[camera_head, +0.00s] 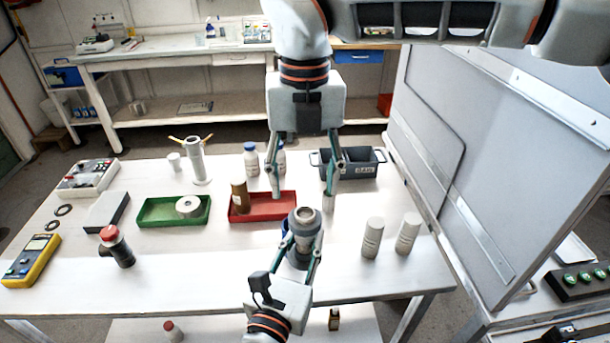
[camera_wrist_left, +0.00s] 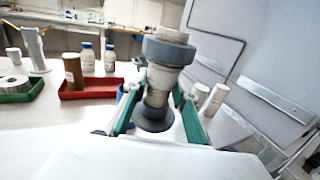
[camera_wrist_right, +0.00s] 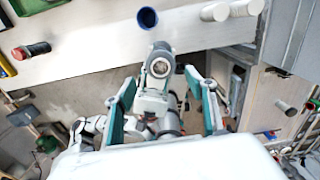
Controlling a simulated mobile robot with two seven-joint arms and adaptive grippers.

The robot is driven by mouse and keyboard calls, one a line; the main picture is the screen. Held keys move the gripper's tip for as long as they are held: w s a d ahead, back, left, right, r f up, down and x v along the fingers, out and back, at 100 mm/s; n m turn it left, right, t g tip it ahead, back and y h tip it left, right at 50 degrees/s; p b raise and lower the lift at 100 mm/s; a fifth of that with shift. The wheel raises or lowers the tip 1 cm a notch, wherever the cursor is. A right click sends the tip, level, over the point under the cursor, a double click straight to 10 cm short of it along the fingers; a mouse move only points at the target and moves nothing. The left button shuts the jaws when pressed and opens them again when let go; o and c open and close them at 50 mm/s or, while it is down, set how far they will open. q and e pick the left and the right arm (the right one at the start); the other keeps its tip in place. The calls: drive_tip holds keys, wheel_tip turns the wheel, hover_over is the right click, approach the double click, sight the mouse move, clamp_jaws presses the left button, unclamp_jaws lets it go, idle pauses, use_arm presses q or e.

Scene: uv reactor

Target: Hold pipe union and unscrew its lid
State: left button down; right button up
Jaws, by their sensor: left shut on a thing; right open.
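The pipe union (camera_head: 301,257) is a grey fitting held upright in the air at the table's front edge. Its wide lid ring (camera_wrist_left: 168,51) with a paler top shows in the left wrist view. My left gripper (camera_head: 302,250) is shut on the body below the ring. My right gripper (camera_head: 304,198) points down, open and empty, above the union, with its fingers apart on either side. In the right wrist view the union's round top (camera_wrist_right: 159,66) shows between the open fingers (camera_wrist_right: 166,90), not touching them. The union's thread is not visible.
A red tray (camera_head: 284,209) with a brown bottle (camera_head: 239,198) and a green tray (camera_head: 160,211) stand behind and left. A blue cup (camera_wrist_right: 148,17) stands close by. White cylinders (camera_head: 372,238) stand at right. A grey crate (camera_head: 364,170) is behind; a large grey panel (camera_head: 440,130) rises at right.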

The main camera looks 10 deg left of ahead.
sight(305, 213)
drive_tip(key=m, duration=0.5)
drive_tip(key=shift+r, duration=0.15)
drive_tip(key=m, duration=0.3)
drive_tip(key=shift+r+m, duration=0.1)
drive_tip(key=shift+m, duration=0.3)
drive_tip(key=shift+f, duration=4)
